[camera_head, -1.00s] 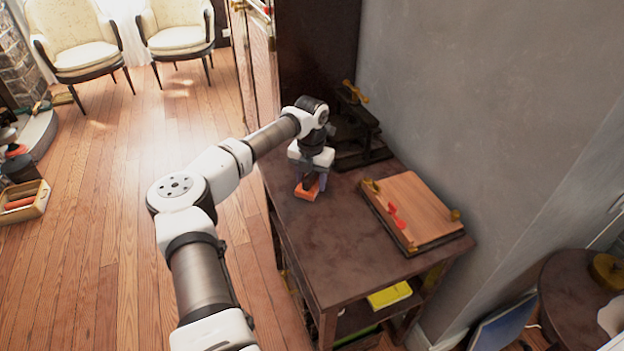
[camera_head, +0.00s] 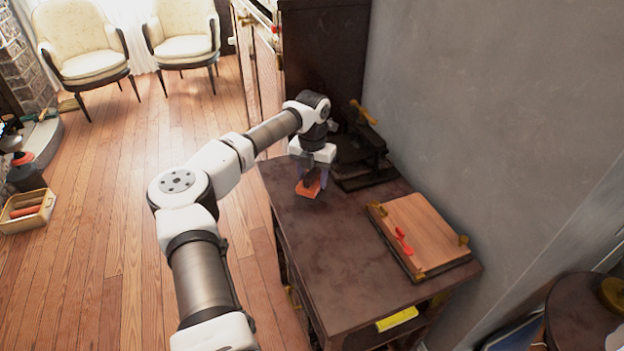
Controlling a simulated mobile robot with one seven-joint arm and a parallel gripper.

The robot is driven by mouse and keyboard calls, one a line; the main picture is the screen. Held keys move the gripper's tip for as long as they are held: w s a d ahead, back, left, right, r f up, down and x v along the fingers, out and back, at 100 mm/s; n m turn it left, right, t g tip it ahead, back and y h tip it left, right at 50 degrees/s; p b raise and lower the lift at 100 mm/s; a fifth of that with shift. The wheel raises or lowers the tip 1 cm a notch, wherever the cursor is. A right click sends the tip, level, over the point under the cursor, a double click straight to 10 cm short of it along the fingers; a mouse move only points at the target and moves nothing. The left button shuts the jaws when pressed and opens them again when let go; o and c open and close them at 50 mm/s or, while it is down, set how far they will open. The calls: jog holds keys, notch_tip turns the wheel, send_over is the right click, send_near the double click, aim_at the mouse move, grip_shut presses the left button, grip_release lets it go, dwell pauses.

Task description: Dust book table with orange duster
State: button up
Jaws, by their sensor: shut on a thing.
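The dark brown table (camera_head: 330,260) stands against the grey wall. My gripper (camera_head: 310,178) points down over its far left part, shut on the orange duster (camera_head: 308,189). The duster is at or just above the tabletop; I cannot tell if it touches. The fingers and my arm hide part of the duster.
A wooden board with brass corners and a red piece (camera_head: 424,233) lies on the table's right side. A dark press-like device (camera_head: 361,150) stands at the back, close to my gripper. A yellow book (camera_head: 397,319) shows on the shelf below. The front tabletop is clear.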

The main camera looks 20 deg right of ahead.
jog(key=shift+r+p, duration=0.55)
jog(key=shift+r, duration=0.85)
jog(key=shift+s, duration=0.1)
